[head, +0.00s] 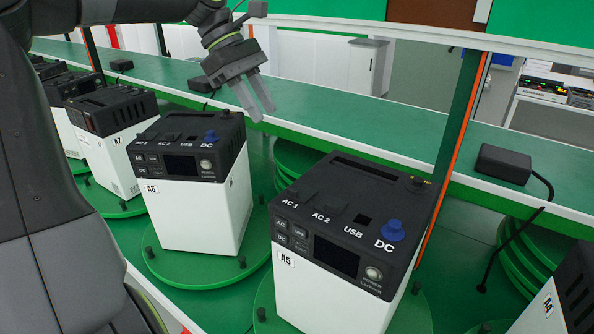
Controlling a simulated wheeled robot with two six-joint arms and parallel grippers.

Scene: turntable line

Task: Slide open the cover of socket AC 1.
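The nearest power unit, A5 (335,240), is a white box with a black top, labelled AC 1, AC 2, USB and DC. Its AC 1 socket cover (309,194) is a dark flap that appears closed; black on black makes this hard to tell. A blue cap (391,230) sits at DC. Unit A6 (195,185), to its left, carries the same labels and also has a blue cap. My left gripper (262,113) is in the air above and behind the gap between A6 and A5, fingers apart and empty, touching neither. My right gripper is not in view.
Units stand on green round turntables (205,270) with black pegs. Unit A7 (112,145) and others stand further left; A4 (552,305) is at the right edge. A green post (462,120) rises behind A5. A black adapter (503,164) with a cable lies on the green shelf behind.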

